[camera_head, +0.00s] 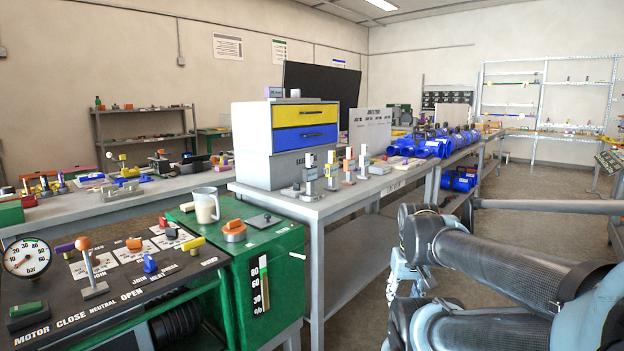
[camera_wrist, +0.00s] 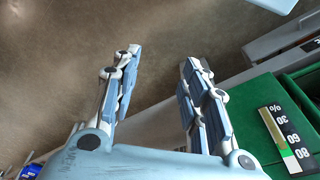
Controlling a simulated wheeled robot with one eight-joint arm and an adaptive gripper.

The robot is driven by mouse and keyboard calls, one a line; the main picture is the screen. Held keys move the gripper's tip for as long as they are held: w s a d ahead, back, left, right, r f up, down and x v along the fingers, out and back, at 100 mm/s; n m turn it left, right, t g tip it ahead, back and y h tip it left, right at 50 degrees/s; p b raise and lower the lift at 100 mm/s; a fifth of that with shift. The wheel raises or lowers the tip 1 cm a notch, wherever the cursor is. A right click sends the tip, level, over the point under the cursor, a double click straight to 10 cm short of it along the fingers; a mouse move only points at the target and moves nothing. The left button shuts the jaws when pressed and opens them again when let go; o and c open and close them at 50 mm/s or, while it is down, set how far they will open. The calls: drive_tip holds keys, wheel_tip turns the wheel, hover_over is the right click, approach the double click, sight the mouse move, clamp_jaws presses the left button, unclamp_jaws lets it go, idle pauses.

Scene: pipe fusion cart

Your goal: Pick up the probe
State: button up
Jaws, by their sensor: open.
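I cannot pick out the probe with certainty in either view. Small items that could include it lie on the green cart (camera_head: 281,272) in the head view: an orange knob-like piece (camera_head: 233,231), a yellow piece (camera_head: 193,243) and a flat grey plate with a dark knob (camera_head: 264,220). My gripper (camera_wrist: 160,62) is open and empty in the wrist view, its two fingers apart over bare floor. The green cart side with its percent scale (camera_wrist: 286,140) is right of the fingers. In the head view my arm is at the lower right, clear of the cart.
A lever (camera_head: 91,268) and a pressure gauge (camera_head: 27,258) stand on the control panel; a white pitcher (camera_head: 206,205) is behind. A grey workbench (camera_head: 316,207) carries a drawer cabinet (camera_head: 287,140) and several upright tools.

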drive_tip(key=a+r, duration=0.1)
drive_tip(key=n+t+y, duration=0.9)
drive_tip(key=n+y, duration=0.1)
drive_tip(key=y, duration=0.4)
approach(312, 159)
drive_tip(key=x, duration=1.1)
drive_tip(key=shift+w+a, duration=0.1)
drive_tip(key=shift+w, duration=0.1)
clamp_jaws()
